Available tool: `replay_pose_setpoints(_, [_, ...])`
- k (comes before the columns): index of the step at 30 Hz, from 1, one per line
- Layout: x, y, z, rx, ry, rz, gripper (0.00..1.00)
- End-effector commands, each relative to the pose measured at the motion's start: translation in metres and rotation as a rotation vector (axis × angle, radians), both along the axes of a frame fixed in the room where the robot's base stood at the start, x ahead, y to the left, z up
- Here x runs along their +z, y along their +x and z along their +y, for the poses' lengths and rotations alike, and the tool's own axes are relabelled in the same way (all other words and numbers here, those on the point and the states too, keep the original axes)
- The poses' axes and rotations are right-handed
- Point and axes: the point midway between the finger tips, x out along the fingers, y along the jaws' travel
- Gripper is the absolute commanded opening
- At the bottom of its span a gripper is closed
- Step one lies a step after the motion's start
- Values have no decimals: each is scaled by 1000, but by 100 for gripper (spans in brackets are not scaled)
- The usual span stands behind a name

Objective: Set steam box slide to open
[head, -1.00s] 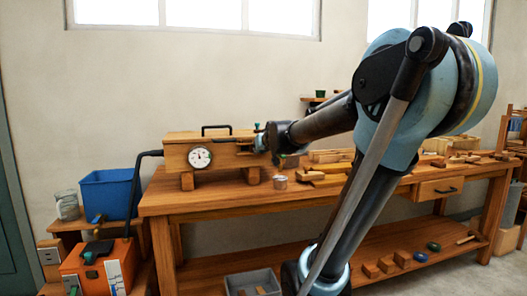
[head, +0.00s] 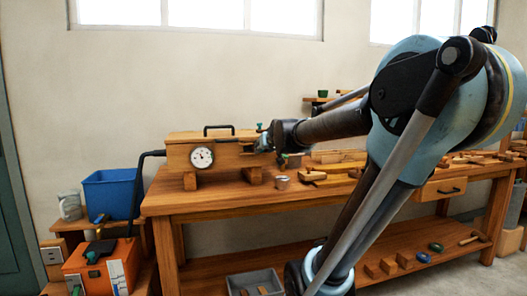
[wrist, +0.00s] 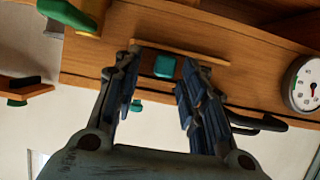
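The steam box (head: 228,154) is a long wooden box on the bench, with a black top handle and a round white gauge (head: 201,158). My gripper (head: 266,139) is at the box's right end, small and partly hidden by my arm in the head view. In the wrist view, my gripper (wrist: 165,62) is open, with its two dark ribbed fingers apart. A teal block-like knob (wrist: 164,66) on the box's wooden end shows between the fingertips, with gaps on both sides. Whether the fingers touch it is unclear. I cannot tell the slide's position.
A black hose (head: 139,185) runs from the box's left end to an orange unit (head: 100,268). A blue bin (head: 110,193) stands at left.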

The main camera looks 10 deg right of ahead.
Motion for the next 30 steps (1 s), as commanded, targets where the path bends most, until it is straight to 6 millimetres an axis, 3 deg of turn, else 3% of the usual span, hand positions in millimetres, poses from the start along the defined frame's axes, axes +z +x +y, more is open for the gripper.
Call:
replay_pose_setpoints(21, [29,-72,-14,-4,1,1,38])
replay_pose_setpoints(30, [37,-90,-18,-4,-1,1,38])
